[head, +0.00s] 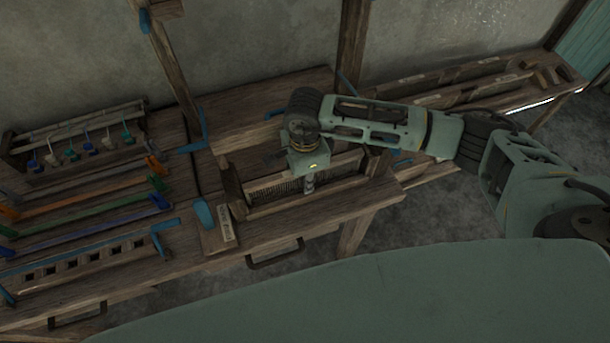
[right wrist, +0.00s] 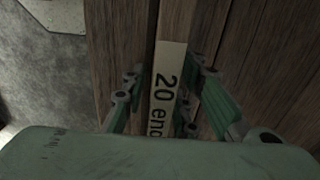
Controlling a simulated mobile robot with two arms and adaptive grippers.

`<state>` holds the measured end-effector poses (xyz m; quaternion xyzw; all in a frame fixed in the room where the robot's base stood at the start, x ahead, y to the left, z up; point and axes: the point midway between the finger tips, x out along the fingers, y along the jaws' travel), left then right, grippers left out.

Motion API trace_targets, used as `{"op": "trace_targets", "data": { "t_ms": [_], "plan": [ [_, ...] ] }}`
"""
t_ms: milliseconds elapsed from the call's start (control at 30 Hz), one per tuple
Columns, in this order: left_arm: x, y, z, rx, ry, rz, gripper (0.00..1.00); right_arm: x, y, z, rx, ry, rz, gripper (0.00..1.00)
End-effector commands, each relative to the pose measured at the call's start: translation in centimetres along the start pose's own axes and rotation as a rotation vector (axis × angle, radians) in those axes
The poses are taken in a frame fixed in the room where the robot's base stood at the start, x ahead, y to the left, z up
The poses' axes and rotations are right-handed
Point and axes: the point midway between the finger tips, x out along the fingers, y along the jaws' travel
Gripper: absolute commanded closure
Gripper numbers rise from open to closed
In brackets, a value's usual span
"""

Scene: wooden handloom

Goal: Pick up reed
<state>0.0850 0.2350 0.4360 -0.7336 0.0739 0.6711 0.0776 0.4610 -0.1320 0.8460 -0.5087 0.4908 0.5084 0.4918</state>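The reed (head: 280,187), a long wooden frame with fine upright teeth, stands on the wooden bench at the picture's middle. My right gripper (head: 309,184) points down at the reed's top, right of its middle, and partly hides it. In the right wrist view, the reed's top bar with a pale label reading "20 en…" (right wrist: 166,85) runs between the two fingers of my right gripper (right wrist: 165,78). The fingers lie close along both sides of the bar; I cannot tell whether they press on it. My left gripper is not in view.
A small labelled wooden block (head: 217,235) lies left of the reed. A rack with hooks (head: 75,140), coloured sticks (head: 85,220) and a slotted wooden bar (head: 85,265) are on the left. Wooden posts (head: 352,45) rise behind. A long shelf (head: 480,95) extends right.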

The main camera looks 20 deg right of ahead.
Motion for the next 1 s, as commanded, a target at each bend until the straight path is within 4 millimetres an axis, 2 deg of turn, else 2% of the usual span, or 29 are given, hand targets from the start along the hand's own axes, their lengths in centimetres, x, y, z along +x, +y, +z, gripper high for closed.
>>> {"op": "trace_targets", "data": {
  "t_ms": [167, 467, 1000],
  "plan": [
    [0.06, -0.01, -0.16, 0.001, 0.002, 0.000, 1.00, 0.04, 0.00, 0.01, 0.000, 0.000, 0.000, 0.74],
    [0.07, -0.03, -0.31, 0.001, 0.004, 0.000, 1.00, 0.01, 0.00, 0.00, 0.000, -0.001, 0.000, 1.00],
    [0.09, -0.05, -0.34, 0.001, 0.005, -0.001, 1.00, -0.15, -0.06, 0.02, 0.001, -0.001, -0.001, 1.00]
  ]
}}
